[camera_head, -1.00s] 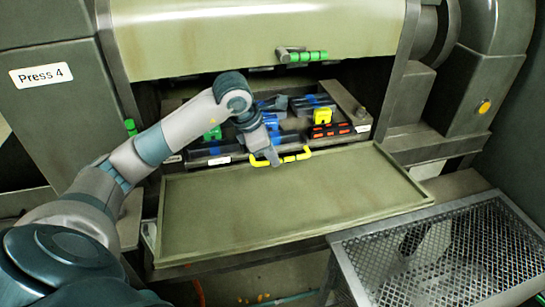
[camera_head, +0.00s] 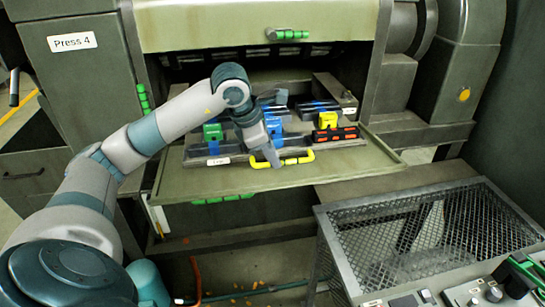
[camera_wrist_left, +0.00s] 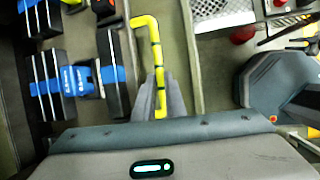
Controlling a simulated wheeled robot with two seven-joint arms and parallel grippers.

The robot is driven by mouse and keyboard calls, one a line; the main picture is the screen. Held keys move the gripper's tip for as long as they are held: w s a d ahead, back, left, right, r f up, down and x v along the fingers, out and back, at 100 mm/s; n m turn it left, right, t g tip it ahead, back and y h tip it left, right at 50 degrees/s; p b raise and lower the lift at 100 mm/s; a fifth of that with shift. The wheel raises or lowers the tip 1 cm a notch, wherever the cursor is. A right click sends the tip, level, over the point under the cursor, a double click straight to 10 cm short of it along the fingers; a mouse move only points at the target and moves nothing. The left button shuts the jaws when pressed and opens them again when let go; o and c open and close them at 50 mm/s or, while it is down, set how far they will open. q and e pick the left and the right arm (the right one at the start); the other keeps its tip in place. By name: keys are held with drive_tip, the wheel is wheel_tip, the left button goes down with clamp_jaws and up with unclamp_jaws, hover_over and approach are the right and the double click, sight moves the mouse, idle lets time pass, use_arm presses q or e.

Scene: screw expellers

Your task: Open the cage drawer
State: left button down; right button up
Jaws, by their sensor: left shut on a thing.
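The cage drawer (camera_head: 230,148) is out of the front of the press, over a flat green shelf (camera_head: 225,181). It carries dark bars with blue bands, green and yellow blocks, and a black block with orange marks. Its yellow handle (camera_head: 297,161) is on the front edge. My left gripper (camera_head: 271,158) is shut on the left part of this handle. The left wrist view shows the yellow handle (camera_wrist_left: 143,21) running between the grey fingers of my left gripper (camera_wrist_left: 160,95). The fingers hide part of the handle. My right gripper is not in view.
A raised green cover (camera_head: 245,22) with a green handle (camera_head: 288,34) hangs above the opening. A metal mesh box (camera_head: 405,240) stands at the front right, beside a control panel (camera_head: 470,292). Green side housings flank the press.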

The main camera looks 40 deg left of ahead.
use_arm(q)
drive_tip(key=shift+s+d, duration=0.15)
drive_tip(key=c, duration=1.8)
unclamp_jaws()
drive_tip(key=shift+r, duration=0.15)
